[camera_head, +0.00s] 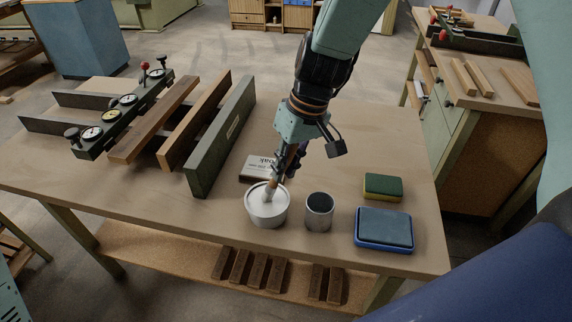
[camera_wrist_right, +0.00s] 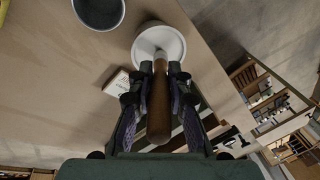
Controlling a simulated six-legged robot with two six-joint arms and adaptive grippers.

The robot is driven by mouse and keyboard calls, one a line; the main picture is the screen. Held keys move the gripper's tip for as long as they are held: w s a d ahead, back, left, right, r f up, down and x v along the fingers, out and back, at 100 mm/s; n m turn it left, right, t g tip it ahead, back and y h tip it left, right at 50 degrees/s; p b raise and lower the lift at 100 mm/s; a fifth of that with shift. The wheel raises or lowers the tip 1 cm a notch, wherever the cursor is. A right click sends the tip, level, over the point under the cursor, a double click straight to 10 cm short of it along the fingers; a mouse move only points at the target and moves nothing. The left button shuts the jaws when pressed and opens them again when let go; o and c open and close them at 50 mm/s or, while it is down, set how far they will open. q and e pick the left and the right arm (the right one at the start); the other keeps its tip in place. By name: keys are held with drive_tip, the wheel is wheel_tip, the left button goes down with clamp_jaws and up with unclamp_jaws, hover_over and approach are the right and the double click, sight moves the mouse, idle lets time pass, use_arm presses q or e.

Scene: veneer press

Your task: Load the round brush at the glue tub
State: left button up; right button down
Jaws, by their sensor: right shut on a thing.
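The white glue tub (camera_head: 266,212) stands near the front edge of the workbench, and it also shows in the right wrist view (camera_wrist_right: 172,40). My right gripper (camera_head: 284,172) is shut on the round brush, which has a brown wooden handle (camera_wrist_right: 159,105). The brush (camera_head: 272,186) points down at a slant with its lower end at the tub's mouth. The bristles are hidden, and I cannot tell how deep they sit. My left gripper is not in view.
A grey metal cup (camera_head: 319,211) stands just right of the tub. A blue pad (camera_head: 384,229) and a green-yellow sponge (camera_head: 383,187) lie further right. A white labelled block (camera_head: 258,169) lies behind the tub. The press boards and a green beam (camera_head: 222,138) stand to the left.

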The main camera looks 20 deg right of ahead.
drive_tip(key=shift+w+r+p, duration=0.1)
drive_tip(key=shift+r+p, duration=0.8)
wheel_tip(320, 180, up, 2)
drive_tip(key=shift+r+p, duration=0.2)
drive_tip(key=shift+p, duration=0.8)
drive_tip(key=shift+r+p, duration=1.3)
drive_tip(key=shift+r, duration=0.15)
drive_tip(key=shift+f, duration=0.1)
